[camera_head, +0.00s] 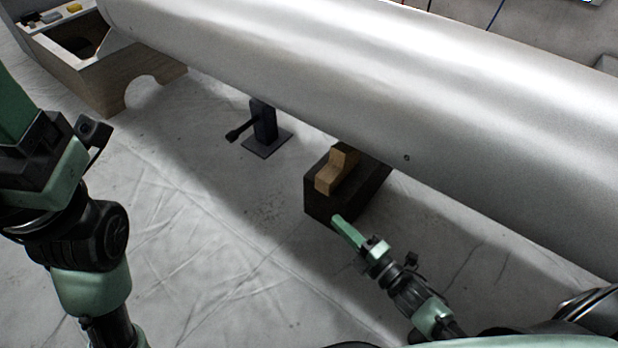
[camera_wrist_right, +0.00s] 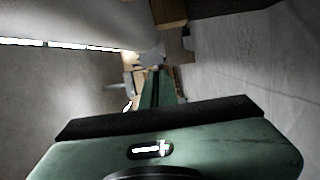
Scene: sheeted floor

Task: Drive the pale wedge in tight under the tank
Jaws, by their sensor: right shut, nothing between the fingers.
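The tank (camera_head: 400,90) is a large silver cylinder running from the upper left to the right edge. The pale wedge (camera_head: 328,179), a stepped tan wooden piece, lies on a dark brown block (camera_head: 322,205), its far end close under the tank; I cannot tell whether it touches. My right gripper (camera_head: 338,222) is shut and empty, its tips at the near lower side of the dark block, below the wedge. Its green fingers also show in the right wrist view (camera_wrist_right: 158,88). My left gripper (camera_head: 14,112) is at the left edge, partly cut off, far from the wedge.
A black stand with a side handle (camera_head: 264,125) stands under the tank left of the block. A wooden cradle (camera_head: 150,82) stands at the far left end, with small items on its top. The sheeted floor (camera_head: 200,230) between my arms is clear.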

